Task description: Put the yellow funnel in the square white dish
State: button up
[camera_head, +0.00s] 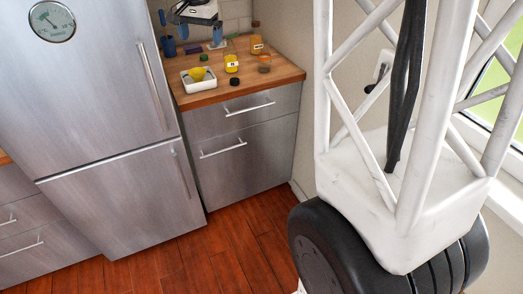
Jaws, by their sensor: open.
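The square white dish (201,86) stands on the wooden counter near its front left, beside the fridge. A small yellow thing that looks like the yellow funnel (197,75) shows within the dish's outline, tilted, and seems to rest in it. Its exact contact is too small to tell. My gripper (200,35), dark and white with blue fingers, appears at the top edge of the view, above and behind the dish. It is open, with nothing seen between its fingers, and stands apart from the funnel.
A yellow jar (231,64), an orange-brown jar (264,64) and an amber jar (256,45) stand right of the dish. A black lid (234,82) lies near the front edge. A tall steel fridge (100,100) borders the counter (277,75) on the left.

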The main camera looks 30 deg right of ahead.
jog(key=s+a+n, duration=0.1)
jog(key=s+n, duration=0.3)
jog(key=s, duration=1.8)
jog(key=s+f+n, duration=0.2)
jog(key=s+f, duration=0.2)
jog(key=s, duration=0.7)
jog(key=s+a+f+n+t, duration=0.1)
jog(key=s+f, duration=0.4)
jog(key=s, duration=0.5)
jog(key=shift+s+n, duration=0.4)
jog(key=shift+n, duration=0.2)
jog(key=shift+a, duration=0.1)
